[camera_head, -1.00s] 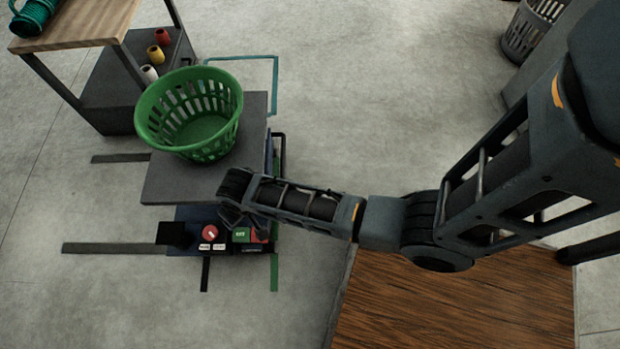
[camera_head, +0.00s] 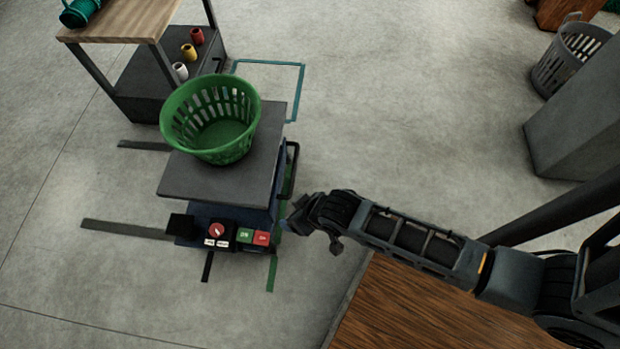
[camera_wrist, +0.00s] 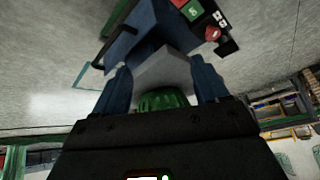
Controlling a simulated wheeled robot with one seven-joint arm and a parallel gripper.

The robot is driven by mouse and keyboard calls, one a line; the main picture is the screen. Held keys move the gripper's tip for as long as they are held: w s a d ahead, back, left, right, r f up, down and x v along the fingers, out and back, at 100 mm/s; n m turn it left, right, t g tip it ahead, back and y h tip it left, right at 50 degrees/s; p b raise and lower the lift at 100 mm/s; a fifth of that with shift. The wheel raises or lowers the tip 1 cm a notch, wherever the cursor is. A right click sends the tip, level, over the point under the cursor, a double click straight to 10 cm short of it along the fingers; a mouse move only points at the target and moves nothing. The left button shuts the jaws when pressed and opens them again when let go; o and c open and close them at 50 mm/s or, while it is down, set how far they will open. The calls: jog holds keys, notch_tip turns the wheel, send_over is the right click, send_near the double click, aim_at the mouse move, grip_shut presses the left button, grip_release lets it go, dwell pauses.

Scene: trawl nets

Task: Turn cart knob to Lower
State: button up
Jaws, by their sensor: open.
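The cart (camera_head: 226,180) has a dark grey flat top. A round red knob (camera_head: 217,230) with a white pointer mark sits on its front panel, above two small white labels that are too small to read. A green button and a red button are right of the knob. My gripper (camera_head: 292,222) is open and empty, to the right of the cart's panel and apart from the knob. In the wrist view, my gripper's blue fingers (camera_wrist: 163,80) stand apart, with the cart beyond them and the red knob (camera_wrist: 212,34) at upper right.
A green basket (camera_head: 212,120) stands on the cart top. A wooden-topped bench (camera_head: 125,25) with small coloured spools on its lower shelf is at upper left. A grey basket (camera_head: 565,65) is at upper right. Grey floor (camera_head: 400,110) is clear right of the cart.

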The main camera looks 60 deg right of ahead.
jog(key=shift+s+d+r, duration=0.25)
jog(key=shift+s+r, duration=0.5)
jog(key=shift+s, duration=0.05)
